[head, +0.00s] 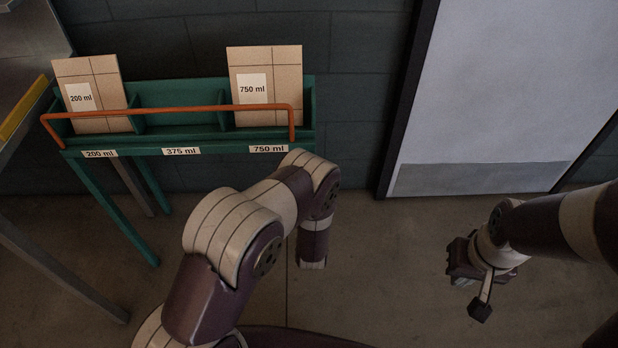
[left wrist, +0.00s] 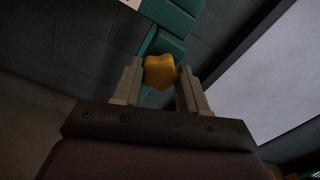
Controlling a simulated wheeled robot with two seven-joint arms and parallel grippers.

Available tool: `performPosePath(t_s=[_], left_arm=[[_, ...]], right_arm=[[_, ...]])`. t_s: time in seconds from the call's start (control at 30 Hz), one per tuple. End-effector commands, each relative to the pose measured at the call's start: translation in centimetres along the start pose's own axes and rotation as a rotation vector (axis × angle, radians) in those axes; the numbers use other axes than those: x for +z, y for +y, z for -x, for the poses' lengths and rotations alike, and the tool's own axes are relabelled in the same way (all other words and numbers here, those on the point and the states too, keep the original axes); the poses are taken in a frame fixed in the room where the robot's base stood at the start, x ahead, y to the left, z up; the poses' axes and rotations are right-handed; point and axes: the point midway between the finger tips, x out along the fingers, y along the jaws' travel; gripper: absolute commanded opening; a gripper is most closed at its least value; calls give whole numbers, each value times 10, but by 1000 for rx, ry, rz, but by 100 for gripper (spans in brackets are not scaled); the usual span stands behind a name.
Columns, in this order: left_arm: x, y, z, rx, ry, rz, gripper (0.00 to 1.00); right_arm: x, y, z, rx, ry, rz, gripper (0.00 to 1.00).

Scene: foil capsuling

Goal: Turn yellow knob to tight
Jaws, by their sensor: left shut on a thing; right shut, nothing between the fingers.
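The yellow knob (left wrist: 159,72) is a small lobed piece in the left wrist view. It sits between the two grey fingertips of my left gripper (left wrist: 157,84), which is shut on it. What the knob is fixed to cannot be made out. In the head view my left arm bends down in the middle, and neither the knob nor the left fingers can be made out there. My right gripper (head: 463,281) is at the right of the head view, low over the floor, shut and empty, away from the knob.
A teal rack (head: 180,152) with an orange rail (head: 170,109) stands by the dark wall. A 200 ml carton (head: 105,80) is in its left slot and a 750 ml carton (head: 280,80) in its right. A pale door panel (head: 490,90) is at right. Floor between is clear.

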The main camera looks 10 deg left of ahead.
Motion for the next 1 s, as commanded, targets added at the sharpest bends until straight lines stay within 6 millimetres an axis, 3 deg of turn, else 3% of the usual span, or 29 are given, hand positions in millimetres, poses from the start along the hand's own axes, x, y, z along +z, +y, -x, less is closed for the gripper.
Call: performPosePath(t_s=[0.63, 0.67, 0.73, 1.0], left_arm=[[-2, 1, 1, 1, 6, -54, 12], [-2, 1, 1, 1, 6, -54, 45], [-2, 1, 1, 1, 5, -54, 68], [-1, 0, 1, 0, 2, -51, 68]], right_arm=[[0, 0, 1, 0, 0, 0, 0], [0, 0, 1, 0, 0, 0, 0], [0, 0, 1, 0, 0, 0, 0], [0, 0, 1, 0, 0, 0, 0]])
